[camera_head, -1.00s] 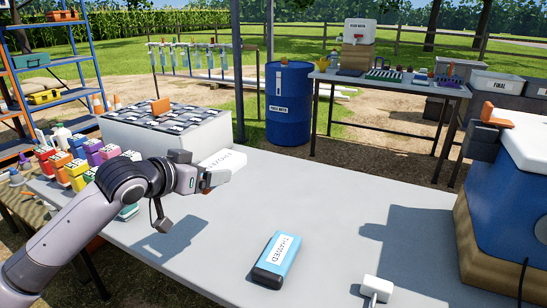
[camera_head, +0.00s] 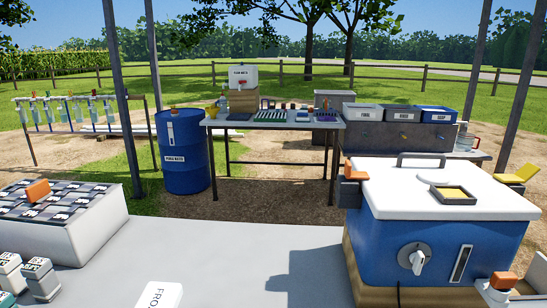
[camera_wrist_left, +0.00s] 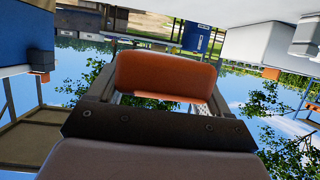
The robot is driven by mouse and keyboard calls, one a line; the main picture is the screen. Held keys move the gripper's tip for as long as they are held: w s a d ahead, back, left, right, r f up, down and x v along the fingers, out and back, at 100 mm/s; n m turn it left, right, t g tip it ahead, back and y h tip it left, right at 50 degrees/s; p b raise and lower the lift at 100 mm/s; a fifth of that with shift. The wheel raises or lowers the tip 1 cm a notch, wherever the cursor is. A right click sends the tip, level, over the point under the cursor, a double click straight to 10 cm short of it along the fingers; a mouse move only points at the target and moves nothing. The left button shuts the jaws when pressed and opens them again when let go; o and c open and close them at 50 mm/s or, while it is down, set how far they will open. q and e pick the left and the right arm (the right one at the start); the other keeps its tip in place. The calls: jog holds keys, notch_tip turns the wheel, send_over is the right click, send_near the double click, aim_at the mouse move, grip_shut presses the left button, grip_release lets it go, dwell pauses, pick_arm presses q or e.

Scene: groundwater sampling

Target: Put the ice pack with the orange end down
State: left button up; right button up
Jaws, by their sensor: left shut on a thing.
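A white ice pack (camera_head: 163,295) with dark lettering starting "FRO" shows at the bottom edge of the head view, above the grey table. Most of it is cut off there. In the left wrist view an orange end (camera_wrist_left: 165,75) sits between the dark fingers of my left gripper (camera_wrist_left: 160,90), which is shut on it. The rest of the pack is hidden behind that end in this view. My left gripper lies outside the head view. My right gripper is in neither view.
The grey table (camera_head: 235,260) has bare room in the middle. A blue cool box (camera_head: 440,250) with a white lid stands at the right. A box with a checkered top (camera_head: 75,205) bears an orange block at the left. A blue drum (camera_head: 183,150) stands behind.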

pick_arm(q)
jog(key=shift+s+d+r, duration=0.15)
jog(key=shift+s+r, duration=0.2)
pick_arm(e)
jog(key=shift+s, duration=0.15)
pick_arm(q)
jog(key=shift+f, duration=0.1)
jog(key=shift+w+f, duration=0.2)
jog(key=shift+m+h, duration=0.4)
jog(key=shift+m, duration=0.1)
jog(key=w+a+f+b, duration=0.1)
jog(key=w+b, duration=0.1)
jog(key=w+a+f+b, duration=0.1)
jog(key=b, duration=0.1)
jog(key=shift+w+a+f, duration=0.3)
jog(key=shift+w+f, duration=0.05)
jog(key=w+a+r+b, duration=0.3)
jog(key=w+a+b, duration=0.4)
jog(key=a, duration=0.4)
jog(key=shift+r+h, duration=0.3)
jog(key=shift+r, duration=0.05)
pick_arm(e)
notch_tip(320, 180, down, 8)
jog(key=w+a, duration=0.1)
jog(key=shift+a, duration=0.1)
